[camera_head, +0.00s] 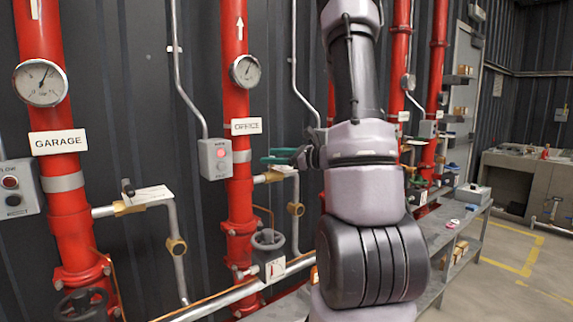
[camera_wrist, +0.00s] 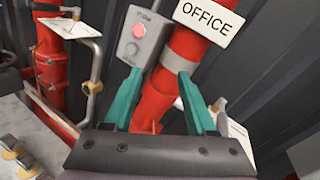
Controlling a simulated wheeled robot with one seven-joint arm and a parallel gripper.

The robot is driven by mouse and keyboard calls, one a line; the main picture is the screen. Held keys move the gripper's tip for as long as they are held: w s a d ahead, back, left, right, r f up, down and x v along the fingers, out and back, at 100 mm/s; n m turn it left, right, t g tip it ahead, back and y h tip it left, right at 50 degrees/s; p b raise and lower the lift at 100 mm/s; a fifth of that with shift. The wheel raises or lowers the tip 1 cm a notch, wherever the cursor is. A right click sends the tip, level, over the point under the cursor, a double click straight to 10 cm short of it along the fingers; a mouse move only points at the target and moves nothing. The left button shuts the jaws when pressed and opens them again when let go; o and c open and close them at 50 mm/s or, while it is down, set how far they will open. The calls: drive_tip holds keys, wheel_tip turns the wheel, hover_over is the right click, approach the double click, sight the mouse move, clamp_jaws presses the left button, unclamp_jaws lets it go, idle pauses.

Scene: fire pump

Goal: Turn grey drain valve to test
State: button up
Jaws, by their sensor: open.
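My gripper (camera_head: 280,156) is open and empty in front of the red OFFICE pipe (camera_head: 239,195). Its teal fingers (camera_wrist: 159,74) point toward that pipe in the wrist view, with no visible contact. A brass drain valve (camera_head: 272,176) on the OFFICE pipe lies just below the fingers; its handle is hidden and its colour cannot be told. A white card (camera_wrist: 240,140) shows behind the right finger. On the GARAGE pipe (camera_head: 68,220), another brass valve (camera_head: 130,206) has a small dark lever and a white label plate (camera_head: 152,194). I cannot tell which valve is the grey one.
A grey box (camera_head: 215,158) with a lit red lamp is mounted left of the OFFICE pipe. A grey handwheel (camera_head: 268,240) and a bent drain pipe stand low nearby. More red pipes (camera_head: 432,85) and a long bench (camera_head: 462,235) lie right. Open floor is at far right.

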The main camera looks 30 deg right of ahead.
drive_tip(key=w+d+f+m+t+h, duration=0.2)
drive_tip(key=d+f+m+t+h, duration=0.3)
drive_tip(key=d, duration=0.7)
drive_tip(key=shift+m+g+h, duration=0.7)
drive_tip(key=w, duration=0.3)
drive_tip(key=w+a, duration=0.1)
drive_tip(key=w, duration=0.3)
drive_tip(key=w+f, duration=0.1)
drive_tip(key=w, duration=0.2)
drive_tip(key=shift+w+a, duration=0.25)
clamp_jaws()
